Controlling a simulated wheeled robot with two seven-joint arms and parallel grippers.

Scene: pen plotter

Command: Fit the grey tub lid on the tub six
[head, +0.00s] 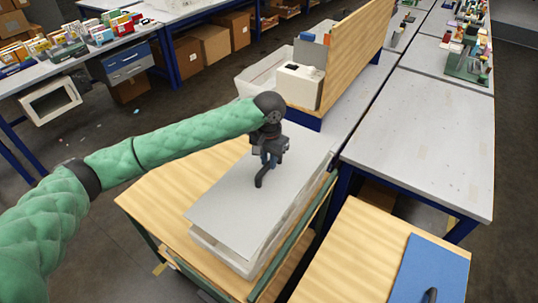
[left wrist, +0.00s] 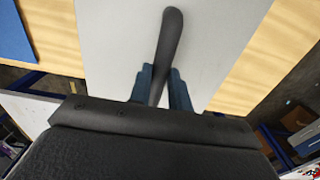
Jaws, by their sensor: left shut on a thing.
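The grey tub lid (head: 225,208) is a flat rectangular panel over a white tub (head: 222,254) on a wooden-topped stand. The lid covers most of the tub's top. Pale tub walls show below its front and right edges, and I cannot tell whether it is seated or slightly above. My left gripper (head: 269,158) is over the far half of the lid, shut on a black curved handle (head: 260,180). In the left wrist view the handle (left wrist: 168,45) runs between the blue fingers (left wrist: 161,88), with the lid (left wrist: 120,40) behind it. My right gripper is not in view.
The wooden stand top (head: 150,193) has bare room left of the tub. A grey bench (head: 425,145) is to the right. A white box (head: 299,85) and upright wooden board stand behind.

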